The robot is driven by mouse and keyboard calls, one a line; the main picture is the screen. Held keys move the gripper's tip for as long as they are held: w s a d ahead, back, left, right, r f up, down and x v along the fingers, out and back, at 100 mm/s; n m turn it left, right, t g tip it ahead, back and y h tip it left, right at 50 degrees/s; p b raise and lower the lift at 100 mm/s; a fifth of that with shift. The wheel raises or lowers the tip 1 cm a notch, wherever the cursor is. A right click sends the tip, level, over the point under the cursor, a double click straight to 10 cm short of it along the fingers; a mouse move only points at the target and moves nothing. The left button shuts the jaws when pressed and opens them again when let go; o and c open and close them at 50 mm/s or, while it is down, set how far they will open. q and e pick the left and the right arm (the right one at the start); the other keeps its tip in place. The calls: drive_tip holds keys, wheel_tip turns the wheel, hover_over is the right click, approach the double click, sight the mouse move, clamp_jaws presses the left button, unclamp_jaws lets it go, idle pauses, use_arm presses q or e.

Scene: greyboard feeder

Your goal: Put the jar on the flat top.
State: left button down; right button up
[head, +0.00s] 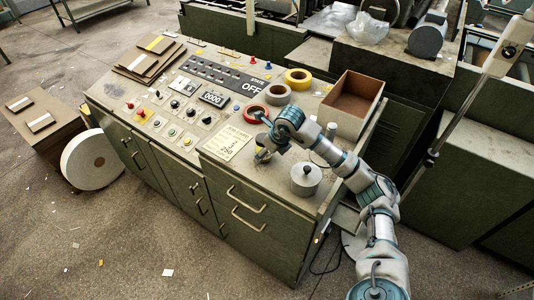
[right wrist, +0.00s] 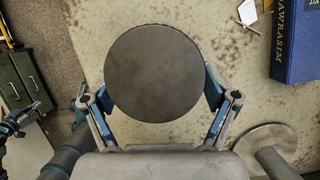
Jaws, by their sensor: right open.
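A grey jar (head: 305,181) with a knobbed lid stands upright on the console's flat top (head: 272,181), near its front right. My right arm comes in from the right, and its gripper (head: 263,154) is low over the top, left of this jar and apart from it. In the right wrist view, the open right gripper (right wrist: 160,103) has a dark round flat disc (right wrist: 154,72) between its fingers. I cannot tell whether that disc is a jar's top. The head view hides most of the space between the fingers. My left gripper is not seen.
A paper sign (head: 227,142) lies left of the gripper. Tape rolls (head: 298,79) and an open brown box (head: 352,97) stand at the back. A thin rod on a round base (right wrist: 268,142) stands nearby. A blue book (right wrist: 296,42) shows in the wrist view.

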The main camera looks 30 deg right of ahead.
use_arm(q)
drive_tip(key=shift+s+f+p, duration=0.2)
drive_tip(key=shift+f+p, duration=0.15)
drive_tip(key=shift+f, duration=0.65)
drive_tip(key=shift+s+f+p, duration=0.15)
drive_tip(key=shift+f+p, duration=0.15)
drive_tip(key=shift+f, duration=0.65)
use_arm(e)
drive_tip(key=v, duration=1.1)
drive_tip(key=shift+r, duration=0.3)
drive_tip(key=shift+s, duration=0.1)
